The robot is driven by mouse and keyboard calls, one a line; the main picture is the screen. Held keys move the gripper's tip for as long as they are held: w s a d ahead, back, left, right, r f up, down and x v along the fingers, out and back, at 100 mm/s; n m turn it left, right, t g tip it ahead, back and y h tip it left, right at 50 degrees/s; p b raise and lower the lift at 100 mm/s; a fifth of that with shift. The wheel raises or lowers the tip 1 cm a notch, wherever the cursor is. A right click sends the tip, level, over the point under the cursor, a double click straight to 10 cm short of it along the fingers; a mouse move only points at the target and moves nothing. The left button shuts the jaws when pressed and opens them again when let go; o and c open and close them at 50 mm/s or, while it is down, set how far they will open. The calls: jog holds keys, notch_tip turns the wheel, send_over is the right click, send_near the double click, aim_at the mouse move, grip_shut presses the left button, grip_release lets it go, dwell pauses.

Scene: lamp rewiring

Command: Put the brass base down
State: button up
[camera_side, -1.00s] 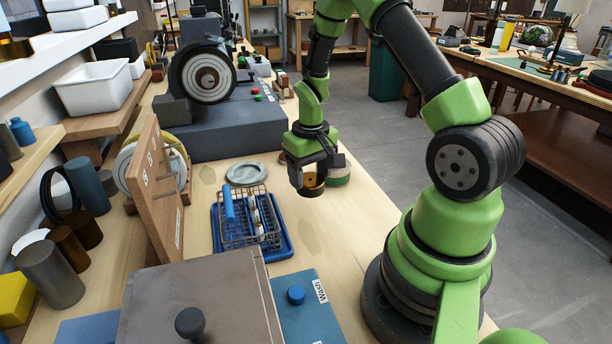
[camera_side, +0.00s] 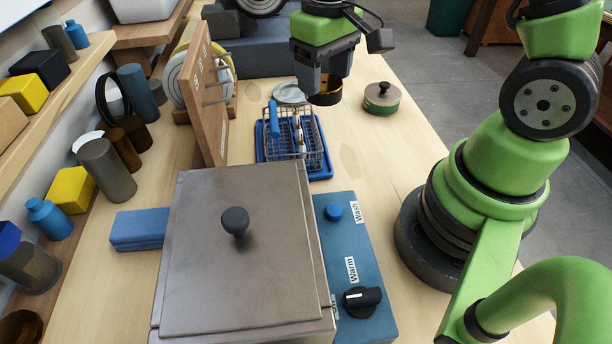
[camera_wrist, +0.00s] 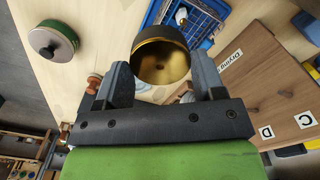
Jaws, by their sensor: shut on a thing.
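The brass base (camera_side: 326,98) is a short round cup with a dark outer wall and a gold inside. My gripper (camera_side: 322,88) is shut on it and holds it behind the wire basket (camera_side: 294,132). In the wrist view the base (camera_wrist: 160,62) sits between the two dark fingers of my gripper (camera_wrist: 163,80), its gold hollow facing the camera. A small dark hole shows in its floor. In the side view the fingers hide part of it, and I cannot tell its height above the bench.
The basket stands on a blue tray (camera_side: 322,172). A grey round dish (camera_side: 288,92) lies behind it. A green lidded pot (camera_side: 381,98) stands to the right. A labelled wooden board (camera_side: 206,100) rises at left. A lidded metal box (camera_side: 245,270) fills the front. Bench between pot and tray is clear.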

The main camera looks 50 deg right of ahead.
jog(key=s+d+f+m, duration=0.2)
jog(key=d+f+m, duration=0.2)
jog(key=d, duration=0.2)
send_over(347, 147)
notch_tip(347, 147, down, 5)
jog(key=shift+s+f, duration=0.1)
jog(key=shift+f, duration=2.5)
jog(key=shift+f, duration=0.1)
jog(key=o, duration=0.9)
